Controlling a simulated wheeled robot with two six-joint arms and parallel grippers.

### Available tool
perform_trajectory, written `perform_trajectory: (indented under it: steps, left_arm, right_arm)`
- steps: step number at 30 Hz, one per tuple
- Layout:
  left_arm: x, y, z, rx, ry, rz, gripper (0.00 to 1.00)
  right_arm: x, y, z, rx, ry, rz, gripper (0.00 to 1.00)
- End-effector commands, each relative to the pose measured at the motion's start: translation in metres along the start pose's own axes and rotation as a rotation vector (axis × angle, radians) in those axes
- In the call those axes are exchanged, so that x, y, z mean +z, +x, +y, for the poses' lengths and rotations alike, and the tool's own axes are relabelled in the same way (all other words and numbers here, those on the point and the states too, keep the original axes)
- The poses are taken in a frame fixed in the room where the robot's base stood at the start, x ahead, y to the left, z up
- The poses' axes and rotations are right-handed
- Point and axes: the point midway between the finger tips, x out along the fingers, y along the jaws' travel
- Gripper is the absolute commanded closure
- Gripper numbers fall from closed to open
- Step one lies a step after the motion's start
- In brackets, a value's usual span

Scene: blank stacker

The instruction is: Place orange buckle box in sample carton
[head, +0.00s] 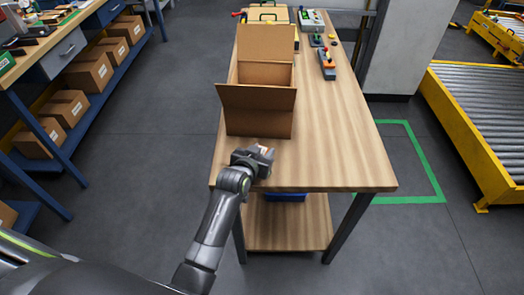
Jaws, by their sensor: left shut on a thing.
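The sample carton (258,112) is an open brown cardboard box with raised flaps, standing on the wooden table. My left gripper (265,151) is just in front of the carton, near the table's front left edge. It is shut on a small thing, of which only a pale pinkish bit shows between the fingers. I cannot tell from this view whether that is the orange buckle box; the gripper mostly hides it. My right gripper is not in view.
The wooden table (335,150) is clear to the right of the carton. A grey device with orange parts (327,64) and a green-topped item (317,40) stand farther back. A blue bin (285,197) sits on the lower shelf. A roller conveyor (485,105) is at right.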

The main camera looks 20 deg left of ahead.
Motion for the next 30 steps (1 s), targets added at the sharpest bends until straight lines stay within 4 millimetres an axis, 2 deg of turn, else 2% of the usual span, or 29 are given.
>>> perform_trajectory:
  steps: [2, 3, 8, 20, 23, 30]
  left_arm:
    - [0.002, 0.001, 0.0, 0.0, 0.0, 0.001, 0.9]
    - [0.003, 0.001, 0.0, 0.0, 0.0, 0.0, 0.61]
    - [0.002, 0.001, 0.0, 0.0, 0.0, 0.0, 0.42]
    - [-0.001, -0.005, 0.0, 0.0, -0.001, 0.0, 0.42]
    - [0.0, -0.016, 0.0, 0.0, -0.002, 0.001, 0.42]
    - [0.0, -0.056, 0.0, -0.001, -0.002, 0.0, 0.42]
  right_arm:
    - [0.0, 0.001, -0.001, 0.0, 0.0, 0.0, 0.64]
    - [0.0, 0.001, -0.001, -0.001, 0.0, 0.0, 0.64]
    - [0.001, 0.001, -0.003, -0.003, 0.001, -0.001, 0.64]
    - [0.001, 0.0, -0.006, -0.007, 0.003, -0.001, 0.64]
    - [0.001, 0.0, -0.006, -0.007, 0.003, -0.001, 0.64]
    - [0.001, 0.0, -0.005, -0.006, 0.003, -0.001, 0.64]
